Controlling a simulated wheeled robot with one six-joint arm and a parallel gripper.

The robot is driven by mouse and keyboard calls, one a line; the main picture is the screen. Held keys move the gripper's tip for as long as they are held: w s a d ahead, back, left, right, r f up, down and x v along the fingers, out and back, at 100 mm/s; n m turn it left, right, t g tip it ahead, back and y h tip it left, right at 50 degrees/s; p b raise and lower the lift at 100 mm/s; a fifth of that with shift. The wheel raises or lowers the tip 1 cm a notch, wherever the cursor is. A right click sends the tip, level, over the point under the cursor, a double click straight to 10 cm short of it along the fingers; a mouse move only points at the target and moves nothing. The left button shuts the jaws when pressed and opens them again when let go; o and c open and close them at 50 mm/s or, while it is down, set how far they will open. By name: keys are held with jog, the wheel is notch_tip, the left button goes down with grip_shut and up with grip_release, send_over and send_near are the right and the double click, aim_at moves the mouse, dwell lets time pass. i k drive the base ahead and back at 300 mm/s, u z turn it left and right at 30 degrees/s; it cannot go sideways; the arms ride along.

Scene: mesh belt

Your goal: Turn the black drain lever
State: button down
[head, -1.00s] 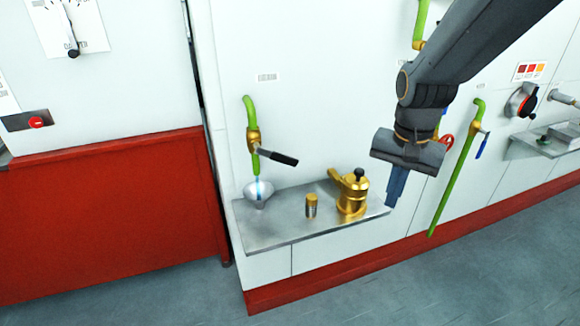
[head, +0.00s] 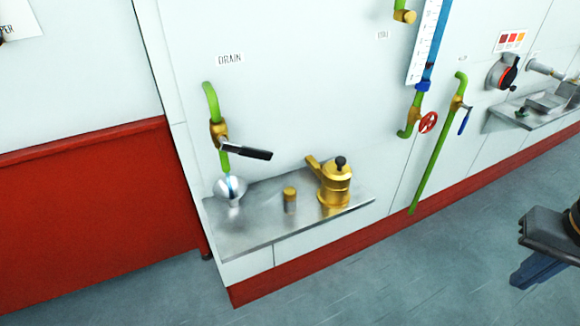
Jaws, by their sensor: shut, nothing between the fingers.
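The black drain lever (head: 246,152) sticks out to the right, tilted slightly down, from a brass valve (head: 219,133) on a green pipe below the "DRAIN" label (head: 230,59). A pale blue stream runs from the pipe into a small silver funnel (head: 230,190). My gripper (head: 522,276) is at the lower right edge, over the floor in the picture, far from the lever. Its blue fingers are together and hold nothing. Part of it is cut off by the picture edge.
A steel shelf (head: 240,239) under the valve carries a short brass-capped cylinder (head: 290,198) and a brass pot (head: 334,186). To the right are a red handwheel (head: 428,122), a blue lever (head: 464,121) and a black knob (head: 507,73). The floor in front is clear.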

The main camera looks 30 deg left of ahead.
aim_at(244, 151)
jog(key=z, duration=0.05)
jog(key=k, duration=1.1)
jog(key=u, duration=0.85)
